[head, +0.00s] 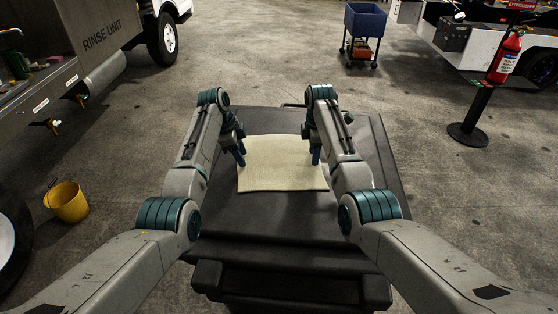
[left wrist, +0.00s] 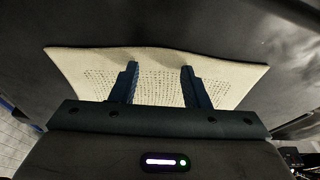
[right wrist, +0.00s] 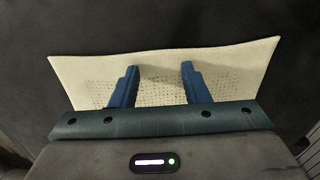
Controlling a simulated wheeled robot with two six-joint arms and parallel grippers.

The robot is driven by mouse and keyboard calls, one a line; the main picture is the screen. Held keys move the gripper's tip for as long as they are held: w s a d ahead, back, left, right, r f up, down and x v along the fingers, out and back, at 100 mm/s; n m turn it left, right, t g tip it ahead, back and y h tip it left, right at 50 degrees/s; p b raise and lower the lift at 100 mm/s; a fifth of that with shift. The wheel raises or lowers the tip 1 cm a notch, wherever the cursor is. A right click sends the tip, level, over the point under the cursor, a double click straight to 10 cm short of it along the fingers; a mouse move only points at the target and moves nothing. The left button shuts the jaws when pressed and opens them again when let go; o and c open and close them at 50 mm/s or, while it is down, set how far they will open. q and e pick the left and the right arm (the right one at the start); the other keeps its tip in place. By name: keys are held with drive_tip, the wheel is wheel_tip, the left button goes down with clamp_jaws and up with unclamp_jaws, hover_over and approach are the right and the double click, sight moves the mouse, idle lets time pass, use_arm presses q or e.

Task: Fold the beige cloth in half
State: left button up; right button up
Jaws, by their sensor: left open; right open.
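The beige cloth (head: 282,165) lies spread out on the dark belt surface, roughly rectangular. It also shows in the left wrist view (left wrist: 90,62) and the right wrist view (right wrist: 95,70), with a dotted texture in its middle. My left gripper (head: 241,157) is open at the cloth's left edge. Its blue fingers (left wrist: 160,72) stand apart over the cloth with nothing seen between them but cloth. My right gripper (head: 314,157) is open near the cloth's right edge. Its fingers (right wrist: 160,72) are likewise apart over the cloth. Whether the fingertips touch the cloth is unclear.
The dark belt loader bed (head: 260,220) has bare room in front of the cloth. On the floor are a yellow bucket (head: 68,203) at left, a blue cart (head: 364,24) at the back and a fire extinguisher (head: 505,58) on a stand at right.

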use_arm(q)
drive_tip(key=shift+f, duration=0.1)
use_arm(e)
drive_tip(key=shift+f, duration=0.1)
use_arm(q)
drive_tip(key=shift+f, duration=0.15)
use_arm(e)
drive_tip(key=shift+f, duration=0.2)
use_arm(q)
drive_tip(key=shift+c, duration=1)
use_arm(e)
drive_tip(key=shift+r, duration=0.15)
drive_tip(key=shift+c, duration=1)
use_arm(q)
clamp_jaws()
use_arm(e)
clamp_jaws()
use_arm(q)
drive_tip(key=shift+r, duration=0.3)
use_arm(e)
drive_tip(key=shift+r, duration=0.15)
